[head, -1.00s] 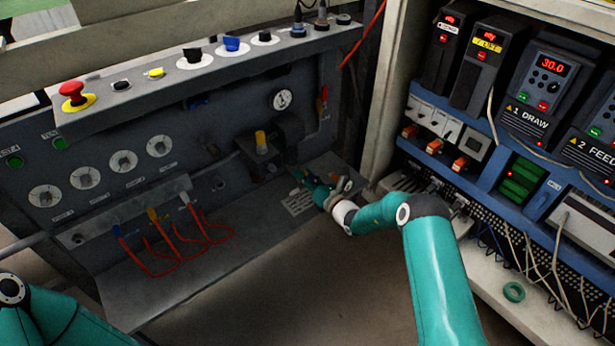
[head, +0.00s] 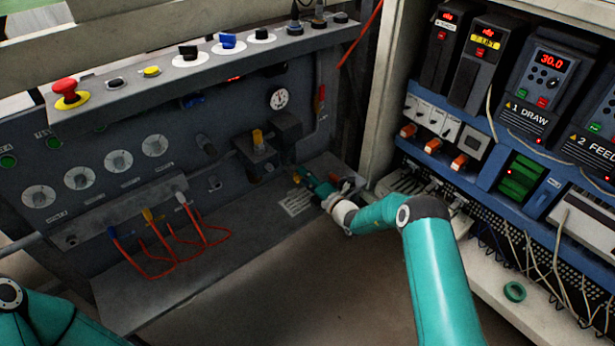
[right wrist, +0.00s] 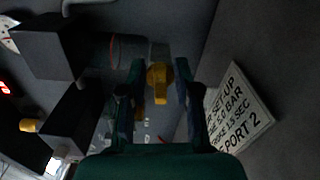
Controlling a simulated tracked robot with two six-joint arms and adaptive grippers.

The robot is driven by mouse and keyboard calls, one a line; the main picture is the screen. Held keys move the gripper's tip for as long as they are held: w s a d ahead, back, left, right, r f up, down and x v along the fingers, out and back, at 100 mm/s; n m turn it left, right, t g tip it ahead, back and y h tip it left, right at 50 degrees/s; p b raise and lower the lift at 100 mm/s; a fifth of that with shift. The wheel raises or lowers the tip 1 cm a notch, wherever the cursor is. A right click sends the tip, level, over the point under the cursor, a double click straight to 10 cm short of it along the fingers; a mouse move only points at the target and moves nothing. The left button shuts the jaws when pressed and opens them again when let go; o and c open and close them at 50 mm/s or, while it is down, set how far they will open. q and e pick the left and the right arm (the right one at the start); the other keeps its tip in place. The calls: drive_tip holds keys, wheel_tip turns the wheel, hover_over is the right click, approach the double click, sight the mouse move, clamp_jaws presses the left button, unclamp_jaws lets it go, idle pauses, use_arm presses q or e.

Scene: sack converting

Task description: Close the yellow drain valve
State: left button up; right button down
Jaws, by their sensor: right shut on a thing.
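The yellow drain valve handle (right wrist: 158,80) shows in the right wrist view, between the two fingers of my right gripper (right wrist: 158,92). It sits in front of a dark cylindrical body (right wrist: 128,52). The fingers are closed in on the handle from both sides. In the head view my right gripper (head: 303,178) is low at the panel, below the gauge, and its fingers mostly hide the valve. Of my left arm only a teal part shows at the lower left. Its gripper is out of view.
A regulator with a yellow knob (head: 258,137) is just up and left of the gripper. A white printed plate (right wrist: 237,107) lies close beside the fingers. Red looped hoses (head: 170,255) hang to the left. The drive cabinet (head: 390,100) stands to the right.

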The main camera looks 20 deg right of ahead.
drive_tip(key=shift+w+d+m, duration=0.1)
drive_tip(key=shift+d+m, duration=0.35)
drive_tip(key=shift+m, duration=0.45)
drive_tip(key=c, duration=1.3)
unclamp_jaws()
drive_tip(key=shift+o, duration=0.6)
drive_tip(key=shift+a+f, duration=0.1)
drive_tip(key=shift+f, duration=0.05)
drive_tip(key=shift+a, duration=0.15)
drive_tip(key=v, duration=1.2)
